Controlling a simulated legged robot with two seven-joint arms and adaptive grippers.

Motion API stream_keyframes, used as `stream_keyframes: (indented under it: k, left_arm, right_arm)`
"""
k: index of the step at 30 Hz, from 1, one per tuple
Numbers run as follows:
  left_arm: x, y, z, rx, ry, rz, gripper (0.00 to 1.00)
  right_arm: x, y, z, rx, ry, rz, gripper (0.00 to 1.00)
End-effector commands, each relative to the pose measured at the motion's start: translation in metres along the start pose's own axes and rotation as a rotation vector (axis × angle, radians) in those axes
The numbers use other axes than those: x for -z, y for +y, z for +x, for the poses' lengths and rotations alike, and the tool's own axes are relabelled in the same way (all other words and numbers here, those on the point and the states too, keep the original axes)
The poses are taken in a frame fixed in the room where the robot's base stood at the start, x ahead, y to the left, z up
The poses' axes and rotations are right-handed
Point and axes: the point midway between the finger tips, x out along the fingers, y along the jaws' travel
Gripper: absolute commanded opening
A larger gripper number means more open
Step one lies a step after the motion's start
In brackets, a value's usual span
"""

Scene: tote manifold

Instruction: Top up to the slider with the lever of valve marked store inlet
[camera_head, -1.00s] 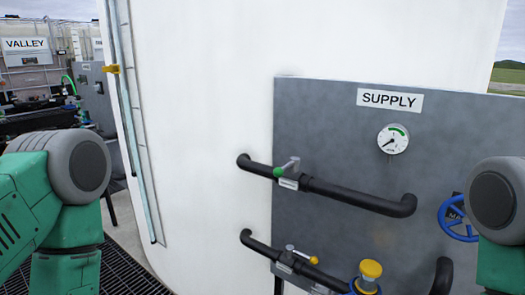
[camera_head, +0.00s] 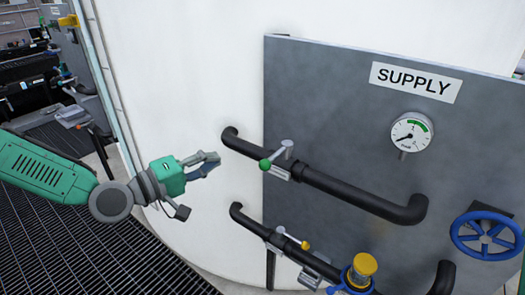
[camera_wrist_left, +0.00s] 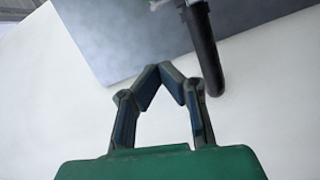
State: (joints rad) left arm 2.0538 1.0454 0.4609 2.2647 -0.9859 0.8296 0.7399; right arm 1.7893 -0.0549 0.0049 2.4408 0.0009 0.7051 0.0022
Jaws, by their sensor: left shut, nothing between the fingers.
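A valve with a green-tipped lever (camera_head: 277,155) sits on the upper black pipe, left of the panel's middle. A valve with a yellow-tipped lever (camera_head: 292,238) sits on the lower pipe. Their small tags are unreadable, so I cannot tell which is store inlet. My right gripper is out of view.
The grey SUPPLY panel (camera_head: 340,80) carries a round gauge (camera_head: 411,133), a blue handwheel (camera_head: 487,235) and a yellow-capped fitting (camera_head: 363,268). The white tank (camera_head: 180,80) stands behind it. Dark floor grating (camera_head: 60,240) lies at lower left.

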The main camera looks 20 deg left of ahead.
Motion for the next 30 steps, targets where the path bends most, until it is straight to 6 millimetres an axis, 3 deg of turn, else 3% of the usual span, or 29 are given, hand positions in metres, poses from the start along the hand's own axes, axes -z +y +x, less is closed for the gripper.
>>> stream_keyframes:
  k: [13, 21, 30]
  left_arm:
    - [-0.002, -0.001, 0.091, 0.001, -0.005, 0.001, 0.00]
    - [-0.035, -0.001, 0.097, 0.002, -0.005, -0.002, 0.00]
    - [-0.040, -0.002, 0.098, 0.001, -0.003, -0.002, 0.00]
  right_arm:
    - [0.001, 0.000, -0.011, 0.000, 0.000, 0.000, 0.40]
    - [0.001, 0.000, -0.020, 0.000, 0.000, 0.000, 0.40]
    - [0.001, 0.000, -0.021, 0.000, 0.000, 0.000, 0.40]
